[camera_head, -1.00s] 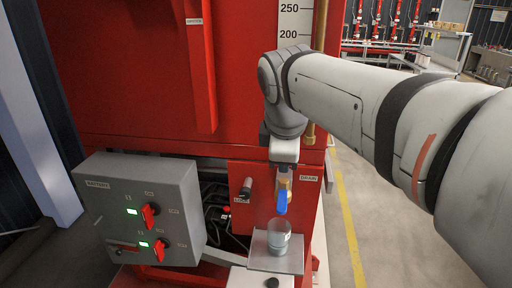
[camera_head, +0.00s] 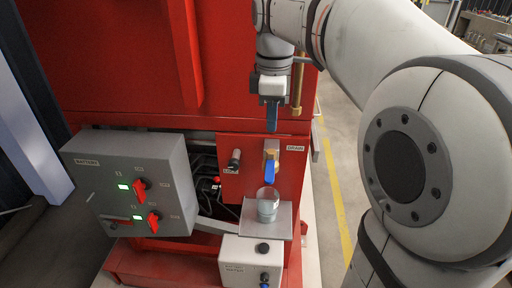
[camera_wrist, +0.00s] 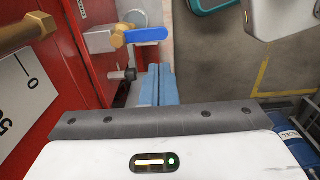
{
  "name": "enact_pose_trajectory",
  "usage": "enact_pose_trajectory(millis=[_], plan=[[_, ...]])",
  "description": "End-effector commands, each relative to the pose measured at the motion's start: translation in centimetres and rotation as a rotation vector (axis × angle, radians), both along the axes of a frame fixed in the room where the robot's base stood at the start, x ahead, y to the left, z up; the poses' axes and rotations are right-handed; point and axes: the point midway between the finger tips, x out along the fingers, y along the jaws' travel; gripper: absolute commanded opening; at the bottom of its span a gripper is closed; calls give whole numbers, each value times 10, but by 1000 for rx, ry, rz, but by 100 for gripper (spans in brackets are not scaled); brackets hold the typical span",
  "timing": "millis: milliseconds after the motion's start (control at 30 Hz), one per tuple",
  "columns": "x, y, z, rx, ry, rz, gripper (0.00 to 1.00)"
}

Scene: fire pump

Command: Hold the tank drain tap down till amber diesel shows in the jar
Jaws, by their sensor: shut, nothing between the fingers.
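The drain tap has a brass body (camera_head: 271,155) and a blue lever (camera_head: 270,172) that hangs down in the head view. The lever also shows in the wrist view (camera_wrist: 147,36), beyond my fingers. A clear jar (camera_head: 268,206) stands upright on a small grey shelf (camera_head: 285,222) below the tap. No amber shows in the jar; whether it holds clear liquid I cannot tell. My gripper (camera_head: 272,116) is shut and empty, pointing down above the tap and apart from it. Its blue-grey fingers (camera_wrist: 157,88) are together in the wrist view.
A grey battery box (camera_head: 135,180) with red switches and green lights stands left of the tap. A dark-tipped knob (camera_head: 234,158) sits just left of it. A pale box (camera_head: 248,262) is below the shelf. A brass pipe (camera_head: 298,85) runs near my gripper. Floor at right is open.

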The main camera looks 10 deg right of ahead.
Motion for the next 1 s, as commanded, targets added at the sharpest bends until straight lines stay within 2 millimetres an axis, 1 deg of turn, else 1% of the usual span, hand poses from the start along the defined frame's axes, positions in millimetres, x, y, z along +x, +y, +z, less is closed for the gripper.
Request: enact_pose_trajectory(millis=[333, 467, 567, 900, 1000], plan=[[0, 0, -2, 1, 3, 1, 0], [0, 0, -12, 1, 4, 0, 0], [-1, 0, -28, 1, 5, 0, 0], [-1, 0, -100, 1, 7, 0, 0], [-1, 0, -116, 1, 5, 0, 0]])
